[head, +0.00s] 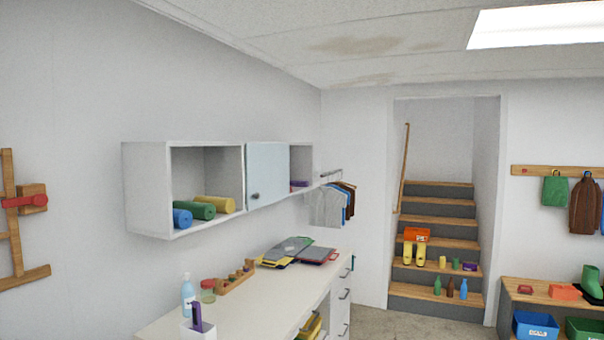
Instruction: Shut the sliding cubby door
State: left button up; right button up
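A white wall cubby (146,191) hangs on the left wall above a counter. Its light-blue sliding door (267,172) with a dark round knob (255,195) covers the middle part. The left compartment is open and holds rolled blue (182,218), green (196,210) and yellow (220,205) mats. A right compartment is also open and shows something purple (298,184). Neither of my grippers shows in the head view.
Below the cubby, a white counter (225,314) bears a spray bottle (188,295), a jar (208,290), a wooden rack (236,279) and a pile of folders (290,252). Clothes (330,205) hang right of the cubby. Stairs (434,230) with objects on them stand beyond a doorway.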

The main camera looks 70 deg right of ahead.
aim_at(267, 164)
jog(key=z, duration=2.1)
jog(key=l+u, duration=0.15)
jog(key=u, duration=1.15)
jog(key=l+u, duration=1.05)
jog(key=k+l+u, duration=0.25)
jog(key=l, duration=0.15)
jog(key=k+l+u, duration=0.25)
jog(key=k+l, duration=0.05)
jog(key=l, duration=0.1)
